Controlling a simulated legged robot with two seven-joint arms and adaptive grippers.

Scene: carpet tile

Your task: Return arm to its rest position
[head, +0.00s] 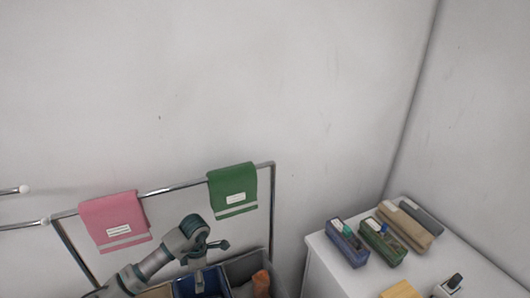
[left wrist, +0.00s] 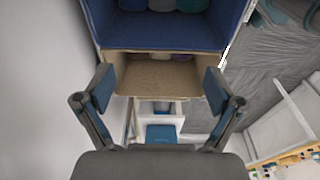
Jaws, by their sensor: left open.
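My left arm comes in from the lower left in the head view. My left gripper (head: 203,270) is at the bottom of that view, just in front of the bins and below the towel rail. In the left wrist view the gripper (left wrist: 157,95) has its two fingers spread wide apart with nothing between them. Beyond the fingers are a tan bin (left wrist: 160,75) and a blue bin (left wrist: 160,33) with items inside. My right gripper is in neither view.
A pink towel (head: 112,218) and a green towel (head: 228,188) hang on a metal rail (head: 165,188). A grey bin (head: 242,266) stands below. A white cabinet (head: 325,264) at right carries a blue case (head: 345,245), a green case (head: 382,245) and other items.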

